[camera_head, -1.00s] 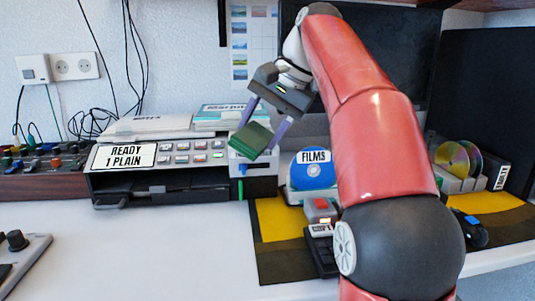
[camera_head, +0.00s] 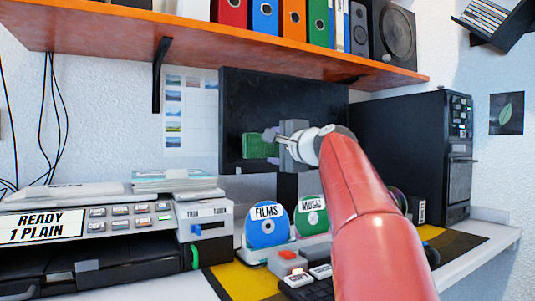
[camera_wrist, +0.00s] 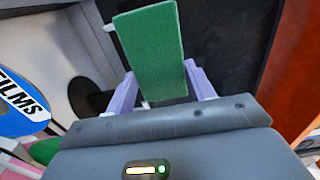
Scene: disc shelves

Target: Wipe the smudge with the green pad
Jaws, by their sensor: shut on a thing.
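The green pad (camera_head: 258,147) is held in my gripper (camera_head: 272,146), in front of the dark monitor screen (camera_head: 235,105). In the wrist view the pad (camera_wrist: 150,50) stands out between the two pale purple fingers, with the dark screen (camera_wrist: 225,45) behind it. My gripper (camera_wrist: 158,90) is shut on the pad. I cannot tell whether the pad touches the screen. I cannot make out a smudge on the visible part of the screen; the pad and my arm hide some of it.
An orange shelf (camera_head: 130,42) with binders hangs above. Below stand the blue FILMS disc (camera_head: 267,228) and the green MUSIC disc (camera_head: 311,216). A labelled machine (camera_head: 95,232) is at left, and a black computer tower (camera_head: 412,150) at right.

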